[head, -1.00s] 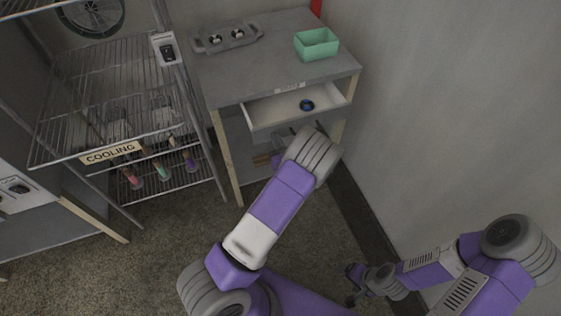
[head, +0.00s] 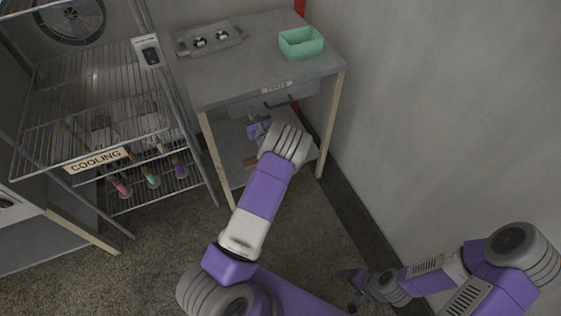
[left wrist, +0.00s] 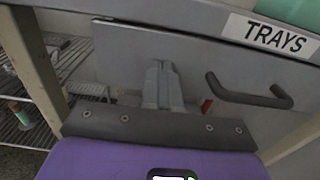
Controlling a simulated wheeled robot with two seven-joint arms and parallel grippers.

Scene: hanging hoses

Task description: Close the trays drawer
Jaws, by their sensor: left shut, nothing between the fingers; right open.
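The trays drawer (head: 262,106) is in the table under the TRAYS label; its front now sits in line under the tabletop edge and no inside shows. In the left wrist view the grey drawer front (left wrist: 200,62) fills the middle, with its dark bar handle (left wrist: 248,98) at the right. My left gripper (left wrist: 162,72) is shut and empty, its fingertips at the drawer front, left of the handle; I cannot tell whether they touch. In the head view the left gripper (head: 258,130) is partly hidden by my wrist. My right gripper (head: 350,290) is open and empty, low near the floor.
On the table (head: 250,72) stand a green bin (head: 301,43) and a grey tray (head: 209,40) with small items. The wall is close on the right.

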